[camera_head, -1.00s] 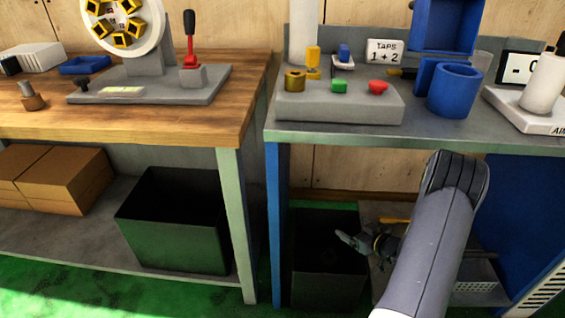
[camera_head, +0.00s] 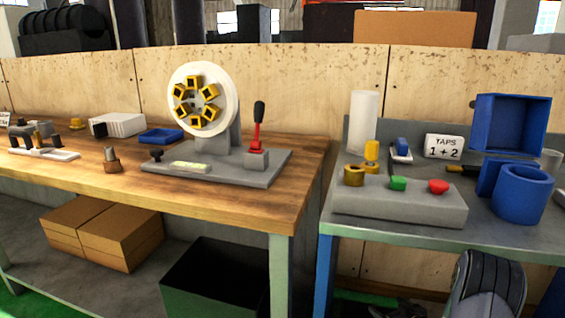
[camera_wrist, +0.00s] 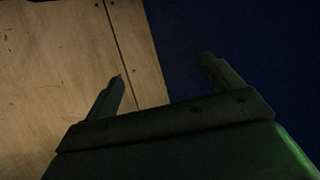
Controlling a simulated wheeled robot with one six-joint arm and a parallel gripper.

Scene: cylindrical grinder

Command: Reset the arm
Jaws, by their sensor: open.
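My gripper (camera_wrist: 165,72) shows in the wrist view with its two fingers spread apart and nothing between them. Beyond the fingers are a pale wood panel and a dark blue surface. In the head view the rounded dark end of my arm shows at the bottom right, below the front edge of the right bench. My gripper itself cannot be made out there.
The metal bench (camera_head: 400,228) carries a grey button block (camera_head: 420,208), a blue cup (camera_head: 525,195) and a blue bin (camera_head: 512,122). Boxes (camera_head: 125,235) lie below.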

